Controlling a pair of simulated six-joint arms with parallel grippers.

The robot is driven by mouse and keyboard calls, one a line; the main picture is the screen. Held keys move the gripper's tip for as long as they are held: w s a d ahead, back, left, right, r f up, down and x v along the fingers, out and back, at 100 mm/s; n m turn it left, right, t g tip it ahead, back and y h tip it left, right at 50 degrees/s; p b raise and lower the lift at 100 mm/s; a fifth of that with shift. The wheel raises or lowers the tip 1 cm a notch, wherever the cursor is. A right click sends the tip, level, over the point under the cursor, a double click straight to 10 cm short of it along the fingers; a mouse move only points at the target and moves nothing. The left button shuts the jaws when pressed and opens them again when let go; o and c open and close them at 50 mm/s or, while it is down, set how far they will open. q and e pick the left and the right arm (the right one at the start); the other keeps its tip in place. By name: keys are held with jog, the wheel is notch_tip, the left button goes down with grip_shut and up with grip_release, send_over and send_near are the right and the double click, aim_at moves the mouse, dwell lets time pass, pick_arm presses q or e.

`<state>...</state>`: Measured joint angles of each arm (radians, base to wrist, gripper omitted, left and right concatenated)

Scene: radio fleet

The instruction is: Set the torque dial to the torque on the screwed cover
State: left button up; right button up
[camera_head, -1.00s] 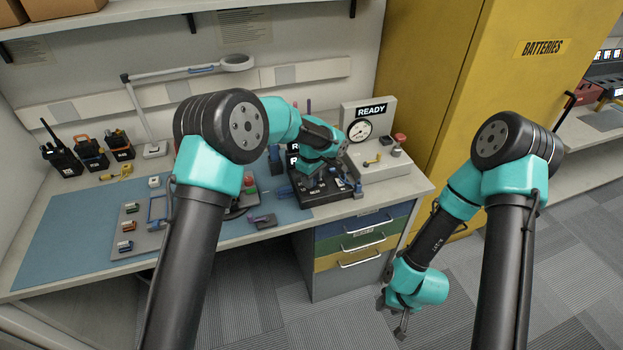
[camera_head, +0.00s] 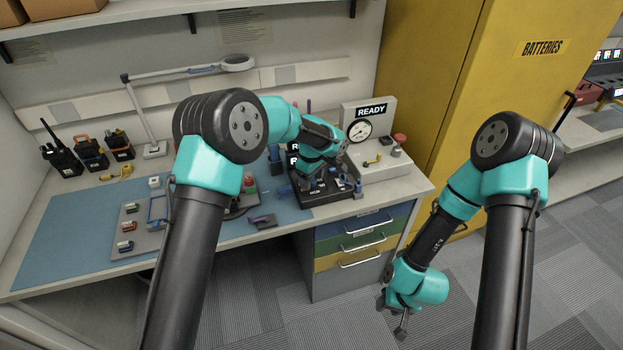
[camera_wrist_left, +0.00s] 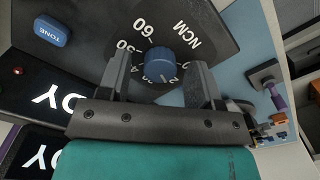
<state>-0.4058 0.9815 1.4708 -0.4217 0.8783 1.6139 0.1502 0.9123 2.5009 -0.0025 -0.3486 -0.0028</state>
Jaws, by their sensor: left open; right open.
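In the left wrist view a blue round torque dial (camera_wrist_left: 160,63) sits on a dark panel (camera_wrist_left: 98,28) marked NCM, with white numbers around it; 60 is readable, and the rest are partly hidden. My left gripper (camera_wrist_left: 161,74) is open, with one finger on each side of the dial. I cannot tell whether the fingers touch it. In the head view my left gripper is over the black unit (camera_head: 333,200) on the bench, and its fingertips are hard to make out. My right gripper (camera_head: 400,331) hangs open and empty over the floor. I cannot identify the screwed cover.
A blue TONE button (camera_wrist_left: 51,31) is on the same panel. A grey gauge stand (camera_head: 388,124) reading READY is behind, right of the left gripper. Radios (camera_head: 62,153) stand at the back left. A grey tray (camera_head: 122,243) with small parts lies on the blue mat (camera_head: 57,233).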

pick_arm(q)
notch_tip(320, 180, up, 17)
dwell(0.5)
jog(key=shift+r, duration=0.1)
